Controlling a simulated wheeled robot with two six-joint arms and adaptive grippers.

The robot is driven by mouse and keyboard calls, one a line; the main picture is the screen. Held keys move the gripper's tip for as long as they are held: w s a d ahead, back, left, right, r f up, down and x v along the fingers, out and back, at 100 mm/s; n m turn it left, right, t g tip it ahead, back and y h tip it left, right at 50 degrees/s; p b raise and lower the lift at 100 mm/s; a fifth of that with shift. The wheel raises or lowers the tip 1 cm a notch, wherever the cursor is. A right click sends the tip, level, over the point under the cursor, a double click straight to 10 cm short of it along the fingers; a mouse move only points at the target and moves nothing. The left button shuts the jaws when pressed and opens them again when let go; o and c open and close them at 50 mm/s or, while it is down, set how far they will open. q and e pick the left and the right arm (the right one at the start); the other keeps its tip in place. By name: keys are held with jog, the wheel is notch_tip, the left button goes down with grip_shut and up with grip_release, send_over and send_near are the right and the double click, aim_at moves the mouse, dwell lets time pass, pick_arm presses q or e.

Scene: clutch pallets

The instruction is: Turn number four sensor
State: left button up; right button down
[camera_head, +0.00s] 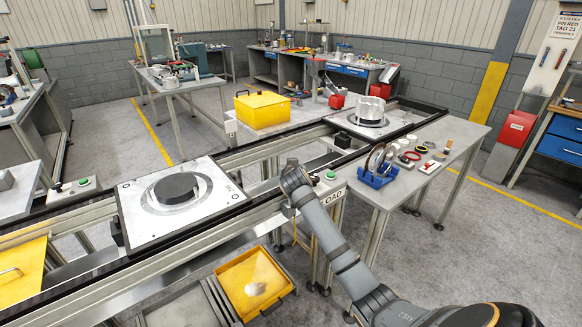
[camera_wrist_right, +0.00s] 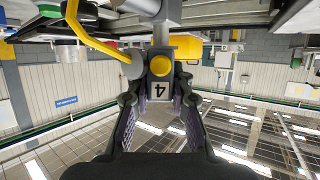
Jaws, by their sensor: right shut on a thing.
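The number four sensor (camera_wrist_right: 161,91) shows in the right wrist view as a small block with a white label marked 4 and yellow round parts. My right gripper (camera_wrist_right: 160,100) has its two dark fingers on either side of the block, shut on it. The sensor sits against a grey metal fitting above it in that picture. In the head view my right arm reaches up from the lower right to the conveyor's near edge; its fingers and the sensor are hidden there. My left gripper is in neither view.
The conveyor rail (camera_head: 268,197) runs beside my right wrist, with a pallet (camera_head: 137,232) on its left part and another pallet (camera_head: 367,126) at the right. A side table (camera_head: 433,180) holds small parts. A yellow bin (camera_head: 255,286) lies below. A yellow cable (camera_wrist_right: 92,36) curves near the sensor.

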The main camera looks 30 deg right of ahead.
jog(key=shift+m+g+h, duration=0.3)
jog(key=shift+m+h, duration=0.2)
jog(key=c, duration=1.2)
grip_release()
jog(key=v, duration=1.2)
jog(key=shift+f, duration=0.2)
